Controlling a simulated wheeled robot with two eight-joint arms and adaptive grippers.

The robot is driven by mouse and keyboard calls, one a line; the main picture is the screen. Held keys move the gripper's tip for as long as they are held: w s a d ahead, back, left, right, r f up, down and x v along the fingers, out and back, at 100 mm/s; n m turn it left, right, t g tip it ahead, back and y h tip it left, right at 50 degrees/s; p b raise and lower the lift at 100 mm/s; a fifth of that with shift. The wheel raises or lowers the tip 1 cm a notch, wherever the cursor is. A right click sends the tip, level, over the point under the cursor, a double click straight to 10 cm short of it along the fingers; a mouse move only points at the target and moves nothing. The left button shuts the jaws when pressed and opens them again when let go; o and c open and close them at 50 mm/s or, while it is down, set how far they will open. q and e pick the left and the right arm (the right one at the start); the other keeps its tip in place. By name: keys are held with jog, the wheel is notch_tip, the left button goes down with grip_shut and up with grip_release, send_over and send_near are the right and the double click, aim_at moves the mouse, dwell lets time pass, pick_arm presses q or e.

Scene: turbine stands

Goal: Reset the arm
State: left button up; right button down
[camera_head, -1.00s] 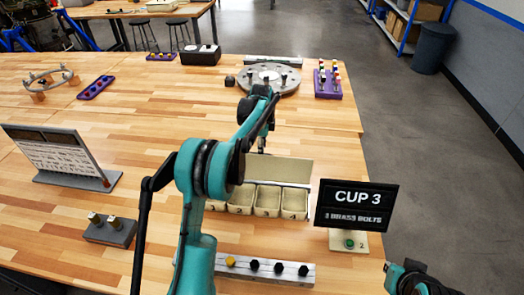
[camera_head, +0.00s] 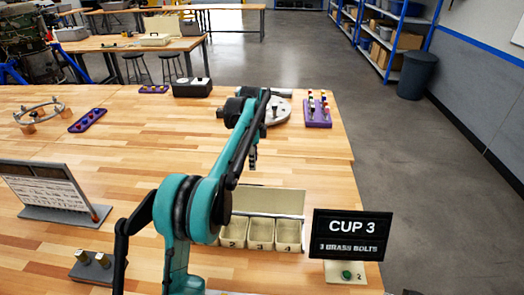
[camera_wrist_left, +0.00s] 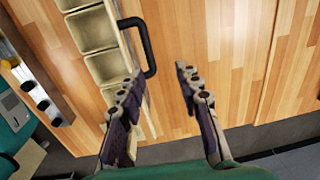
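My left arm (camera_head: 195,205) reaches in from the lower left of the head view over the table. Its gripper (camera_head: 253,163) hangs above and behind the cup tray (camera_head: 265,201), pointing down. In the left wrist view the two fingers (camera_wrist_left: 157,82) are spread apart with only bare tabletop between them. The gripper is open and empty. The tray's cups (camera_wrist_left: 92,32) and its black handle (camera_wrist_left: 150,45) show beside the left finger. In the head view my arm partly hides the cups. My right gripper is out of view.
A sign (camera_head: 348,235) reading "CUP 3, 3 brass bolts" stands right of the tray. A board on a stand (camera_head: 40,188) is at left. The table middle is clear.

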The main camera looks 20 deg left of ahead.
pick_arm(q)
jog(key=s+d+n+t+b, duration=0.2)
jog(key=s+d+n+b, duration=0.15)
jog(key=s, duration=0.45)
jog(key=s+d+n+t+b, duration=0.15)
jog(key=s+d+n, duration=0.25)
jog(key=s, duration=0.4)
jog(key=s+d+f+n+t+b, duration=0.1)
jog(key=s+f+n+b, duration=0.1)
jog(key=s+f+n, duration=0.2)
jog(key=s+d+f+n+t+b, duration=0.2)
jog(key=s+f+n+b, duration=0.1)
jog(key=s+f, duration=0.6)
jog(key=s, duration=0.4)
jog(key=shift+s+d+f+n, duration=0.25)
jog(key=shift+d+f+n, duration=0.05)
jog(key=shift+f+n, duration=0.1)
